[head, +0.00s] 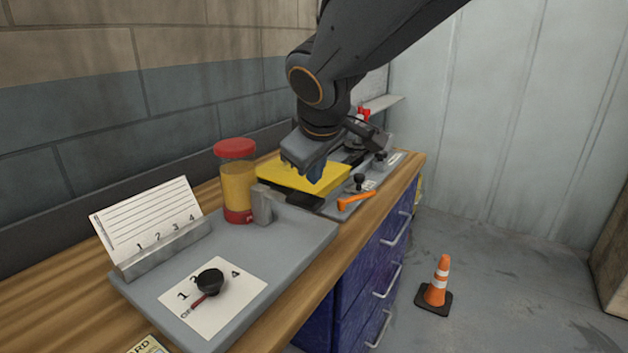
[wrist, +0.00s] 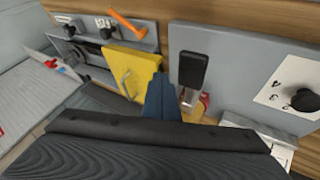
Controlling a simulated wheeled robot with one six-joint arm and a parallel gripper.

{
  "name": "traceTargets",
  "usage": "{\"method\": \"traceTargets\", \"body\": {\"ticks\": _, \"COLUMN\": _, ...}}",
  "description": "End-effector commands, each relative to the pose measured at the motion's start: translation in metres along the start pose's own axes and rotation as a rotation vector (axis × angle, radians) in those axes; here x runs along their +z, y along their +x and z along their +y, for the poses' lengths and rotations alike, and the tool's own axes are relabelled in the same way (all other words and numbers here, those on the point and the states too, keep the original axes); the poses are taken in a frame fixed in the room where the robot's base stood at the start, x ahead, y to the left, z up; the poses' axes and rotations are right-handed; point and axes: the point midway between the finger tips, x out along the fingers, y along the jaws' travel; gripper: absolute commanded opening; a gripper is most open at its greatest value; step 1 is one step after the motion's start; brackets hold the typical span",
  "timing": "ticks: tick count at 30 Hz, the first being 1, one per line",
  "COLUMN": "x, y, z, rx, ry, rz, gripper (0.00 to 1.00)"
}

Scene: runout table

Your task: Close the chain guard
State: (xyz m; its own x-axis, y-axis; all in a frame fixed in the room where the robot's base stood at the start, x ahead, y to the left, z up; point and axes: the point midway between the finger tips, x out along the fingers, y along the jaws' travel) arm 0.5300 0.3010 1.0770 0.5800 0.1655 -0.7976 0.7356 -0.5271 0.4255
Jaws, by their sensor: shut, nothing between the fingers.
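The yellow chain guard (head: 275,179) is a flat panel on the grey unit at the middle of the bench. In the wrist view, the guard (wrist: 143,64) shows a pale bar handle (wrist: 126,84) on its face. A dark recess with round parts (wrist: 85,50) shows beside the guard, so part of the unit is uncovered. My gripper (head: 315,174) is shut and empty, with its blue fingers over the guard in the head view. In the wrist view, the fingers (wrist: 158,98) are beside the guard's right edge; I cannot tell whether they touch it.
A red-capped jar (head: 237,180) and a grey block (head: 262,204) stand left of the guard. An orange-handled tool (head: 356,200) and black knobs (head: 360,181) lie right. A numbered card (head: 213,297) with a black knob is nearer. A traffic cone (head: 438,284) stands on the floor.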

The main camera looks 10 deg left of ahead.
Motion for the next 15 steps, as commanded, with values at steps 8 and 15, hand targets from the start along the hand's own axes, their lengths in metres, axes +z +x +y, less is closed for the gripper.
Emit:
{"method": "traceTargets", "body": {"ticks": 8, "x": -0.001, "y": 0.046, "z": -0.006, "rx": -0.007, "ry": -0.008, "rz": -0.001, "gripper": 0.0}}
{"method": "traceTargets", "body": {"ticks": 15, "x": -0.002, "y": 0.08, "z": -0.005, "rx": -0.005, "ry": -0.007, "rz": 0.0, "gripper": 0.0}}
